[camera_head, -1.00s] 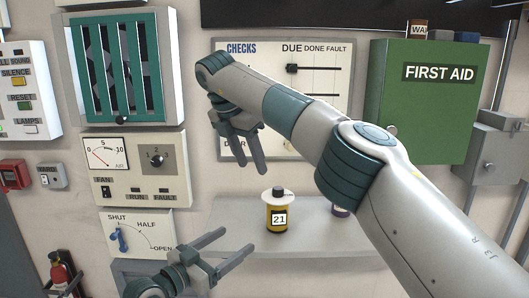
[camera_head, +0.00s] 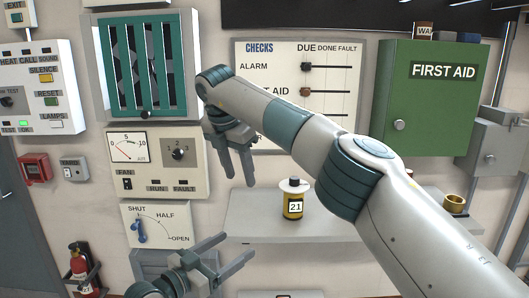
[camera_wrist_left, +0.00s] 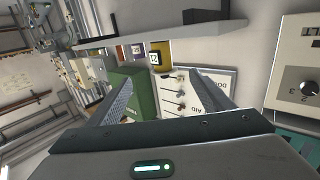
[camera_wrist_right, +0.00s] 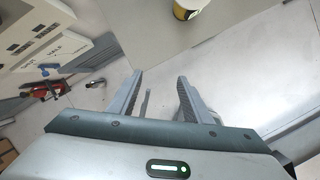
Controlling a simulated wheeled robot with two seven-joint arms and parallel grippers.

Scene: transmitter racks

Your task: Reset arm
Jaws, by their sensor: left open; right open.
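My right arm reaches in from the lower right of the head view, and its gripper (camera_head: 238,160) hangs open and empty in front of the checks board. In the right wrist view its two fingers (camera_wrist_right: 158,98) are apart with nothing between them. My left gripper (camera_head: 233,262) is low in the head view, open and empty, beside the shut/half/open lever panel (camera_head: 157,225). In the left wrist view its fingers (camera_wrist_left: 160,95) are spread wide, with nothing held between them.
A yellow canister labelled 21 (camera_head: 292,203) stands on the grey shelf (camera_head: 262,222). The checks board (camera_head: 268,62) is partly hidden by my right arm. A green first aid cabinet (camera_head: 425,105) is at the right. A fan panel (camera_head: 157,163) and a fire extinguisher (camera_head: 83,272) are at the left.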

